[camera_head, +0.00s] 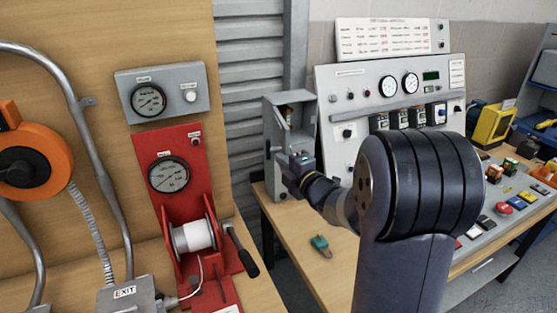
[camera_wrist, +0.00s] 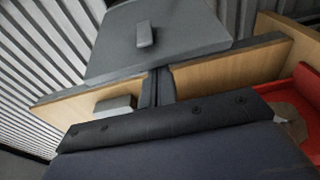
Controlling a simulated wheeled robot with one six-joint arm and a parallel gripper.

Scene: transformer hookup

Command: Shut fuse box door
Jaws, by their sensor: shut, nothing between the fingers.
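The grey fuse box (camera_head: 302,101) stands at the back of the wooden bench in the head view. Its upper interior shows, so the door is open. The grey door (camera_head: 273,118) stands out on the left side of the box. In the wrist view a grey panel with a small handle, apparently the door (camera_wrist: 190,40), fills the upper middle. My gripper (camera_head: 290,157) is shut and empty, in front of the box close to the door. I cannot tell whether it touches the door. My gripper and arm hide the lower part of the box.
A red winch stand (camera_head: 180,150) with a gauge and white spool is to the left. A control panel (camera_head: 385,85) stands behind on the right. A small teal object (camera_head: 320,246) lies on the bench (camera_head: 290,225). Bench space around it is clear.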

